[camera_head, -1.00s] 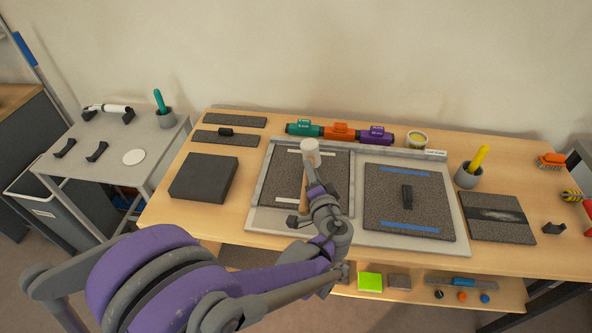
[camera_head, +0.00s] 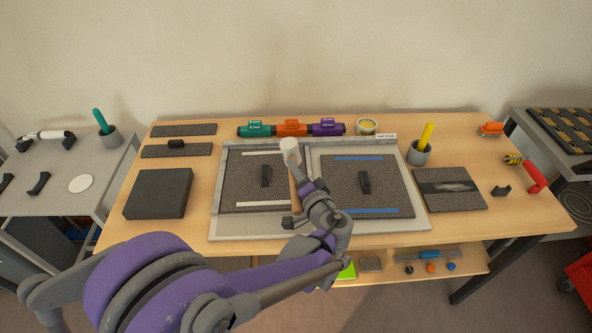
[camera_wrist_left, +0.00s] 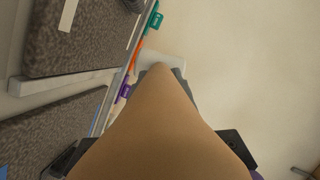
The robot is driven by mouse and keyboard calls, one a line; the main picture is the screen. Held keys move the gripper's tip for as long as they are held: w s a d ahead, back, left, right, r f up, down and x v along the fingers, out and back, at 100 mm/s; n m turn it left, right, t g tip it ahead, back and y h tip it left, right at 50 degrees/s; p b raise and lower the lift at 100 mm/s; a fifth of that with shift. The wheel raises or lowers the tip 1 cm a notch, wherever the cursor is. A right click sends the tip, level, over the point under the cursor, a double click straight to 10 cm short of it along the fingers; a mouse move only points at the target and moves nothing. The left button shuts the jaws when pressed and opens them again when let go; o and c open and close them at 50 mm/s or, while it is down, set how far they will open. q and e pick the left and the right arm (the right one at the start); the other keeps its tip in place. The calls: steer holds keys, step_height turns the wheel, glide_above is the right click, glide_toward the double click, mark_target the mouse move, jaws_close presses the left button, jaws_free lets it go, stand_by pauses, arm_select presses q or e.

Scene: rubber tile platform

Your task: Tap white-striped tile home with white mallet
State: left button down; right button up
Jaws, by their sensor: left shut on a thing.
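The white-striped tile (camera_head: 240,187) is dark speckled rubber with white stripes near its far and near edges and a black block on top. It lies in the left half of a grey tray (camera_head: 221,226). My left gripper (camera_head: 303,204) is shut on the wooden handle of the white mallet (camera_head: 289,146). The mallet appears above the tile's right side, head toward the back; its height is unclear. In the left wrist view, the tan handle (camera_wrist_left: 160,125) fills the middle, with the white head (camera_wrist_left: 163,68) beyond. My right gripper is out of view.
A blue-striped tile (camera_head: 390,184) with a black block fills the tray's right half. A dark square block (camera_head: 158,193) lies left of the tray, and a dark pad (camera_head: 451,202) right. Coloured cylinders (camera_head: 291,129), a tin (camera_head: 366,126) and a cup with a yellow stick (camera_head: 418,154) stand around it.

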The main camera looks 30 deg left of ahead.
mark_target(300, 205)
arm_select(q)
step_height(300, 205, down, 6)
steer(key=b, duration=0.4)
steer(key=shift+r, duration=0.25)
steer(key=shift+r+p, duration=0.3)
steer(key=shift+r, duration=0.1)
step_height(300, 205, up, 5)
steer(key=p, duration=0.4)
steer(key=shift+f, duration=0.2)
steer(key=c, duration=1.2)
jaws_free()
jaws_close()
steer(key=shift+s+d+r+p, duration=0.8)
steer(key=shift+s+d, duration=0.25)
steer(key=shift+s, duration=0.65)
steer(key=shift+s+d+r+p, duration=0.55)
steer(key=shift+s+d+r, duration=0.4)
steer(key=shift+s, duration=0.75)
steer(key=shift+s+d+r+p, duration=0.75)
steer(key=shift+s+d, duration=0.35)
steer(key=shift+s, duration=0.6)
